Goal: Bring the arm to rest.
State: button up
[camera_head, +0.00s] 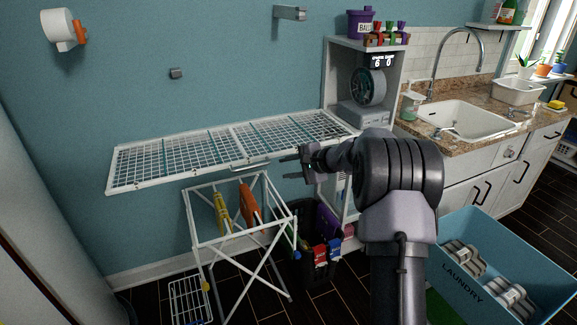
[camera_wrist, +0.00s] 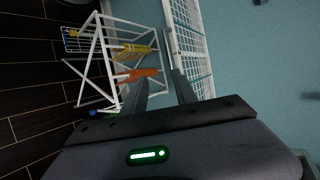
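My gripper (camera_head: 292,167) is at the end of my folded arm, in front of the right part of the wire drying shelf. In the head view its two fingers point left and stand apart, with nothing seen between them. In the wrist view the fingers of my gripper (camera_wrist: 160,95) are also spread, with a gap between them. The gripper looks empty.
A wall-mounted wire shelf (camera_head: 180,158) and a white folding rack (camera_head: 240,240) with yellow and orange items stand left of my arm. A blue laundry bin (camera_head: 463,295) is at lower right. A sink counter (camera_head: 462,119) is at the right.

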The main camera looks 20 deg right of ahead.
dwell(0.3)
jog(key=s+a+r+n+g, duration=0.1)
jog(key=s+a+r+n, duration=0.1)
jog(key=s+a+r, duration=0.35)
jog(key=s+a+r+n+g, duration=0.2)
jog(key=s+a+r, duration=0.1)
jog(key=s+a, duration=0.5)
jog(key=s+a+r+n+g, duration=0.1)
jog(key=s+a+r+n, duration=0.25)
jog(key=s+a, duration=0.35)
jog(key=s+f+n+h, duration=0.1)
jog(key=s+f+n, duration=0.1)
jog(key=s, duration=1)
jog(key=s+f+n+h, duration=0.1)
jog(key=s+f+h, duration=0.1)
jog(key=s, duration=0.9)
jog(key=shift+s+a+f+n+g, duration=0.15)
jog(key=shift+s+a+n+g, duration=0.2)
jog(key=shift+a+g, duration=0.1)
